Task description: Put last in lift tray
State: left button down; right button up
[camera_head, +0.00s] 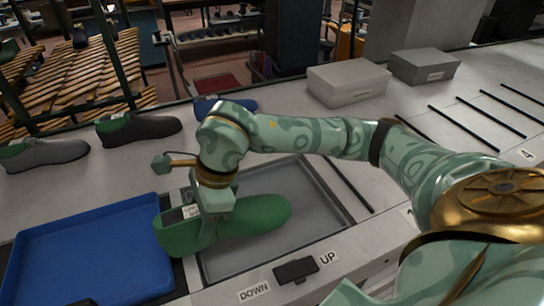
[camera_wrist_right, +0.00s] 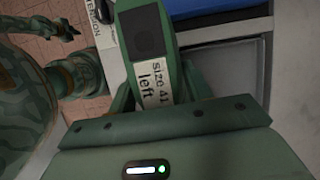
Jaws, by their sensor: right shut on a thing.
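My right gripper (camera_head: 208,232) is shut on a green shoe last (camera_head: 252,216), gripping it near its heel end, with the toe pointing right. The last is over the left part of the grey lift tray (camera_head: 245,267), and its heel end reaches past the left rim. I cannot tell whether it touches the tray floor. In the right wrist view the last (camera_wrist_right: 148,35) shows a label reading "size 41 left" between the fingers.
A blue tray (camera_head: 85,262) lies left of the lift tray. A grey last (camera_head: 45,153), a dark one (camera_head: 140,130) and a blue one (camera_head: 240,104) stand behind. Two lidded boxes (camera_head: 347,84) (camera_head: 425,66) stand at the back. A DOWN/UP switch (camera_head: 296,270) is in front.

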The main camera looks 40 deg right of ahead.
jog(key=w+d+f, duration=0.1)
jog(key=d+f, duration=0.2)
jog(key=d, duration=0.1)
jog(key=w+d+f+b, duration=0.1)
jog(key=w+d+f, duration=0.1)
jog(key=d+f, duration=0.1)
jog(key=w+d+f, duration=0.2)
jog(key=d+f, duration=0.1)
jog(key=d, duration=0.2)
jog(key=shift+w+d+f+b, duration=0.15)
jog(key=shift+w+f+b, duration=0.05)
jog(key=shift+b, duration=0.2)
jog(key=shift+w+d+f+b, duration=0.1)
jog(key=shift+f+b, duration=0.05)
jog(key=shift+f, duration=0.75)
jog(key=shift+d+f+b, duration=0.1)
jog(key=shift+f+b, duration=0.05)
jog(key=shift+f, duration=0.75)
jog(key=o, duration=1.4)
jog(key=shift+f, duration=0.15)
jog(key=shift+o, duration=0.2)
jog(key=shift+d+r, duration=0.15)
jog(key=shift+r, duration=0.25)
jog(key=p+v, duration=0.1)
jog(key=v, duration=1)
jog(key=shift+r, duration=0.25)
